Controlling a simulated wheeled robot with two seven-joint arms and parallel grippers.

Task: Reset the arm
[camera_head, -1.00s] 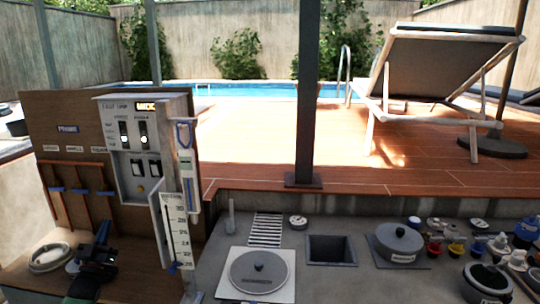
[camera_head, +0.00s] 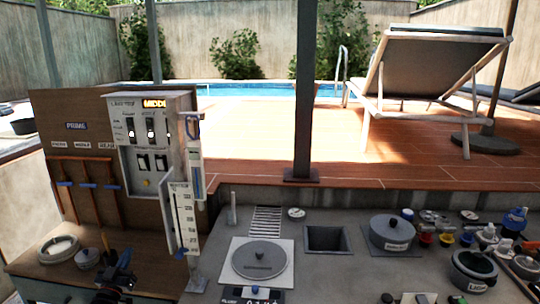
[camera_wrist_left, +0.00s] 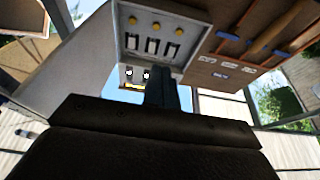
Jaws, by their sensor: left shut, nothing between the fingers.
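My left gripper (camera_head: 123,262) is dark and low at the left of the head view, above the wooden shelf (camera_head: 55,272) and in front of the brown board (camera_head: 85,120). Its fingers are closed together with nothing between them. In the left wrist view the closed fingers (camera_wrist_left: 168,88) point toward the pale control box (camera_wrist_left: 130,42). In the head view the control box (camera_head: 150,140), with its switches and lit display, stands above and right of the gripper, apart from it. My right gripper is not in view.
A white ring (camera_head: 58,250) and a small lidded pot (camera_head: 88,258) sit beside the gripper. An upright gauge (camera_head: 184,220) stands to its right. The grey counter holds a round lid (camera_head: 259,259), a square opening (camera_head: 327,240), a pot (camera_head: 392,233) and several small containers.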

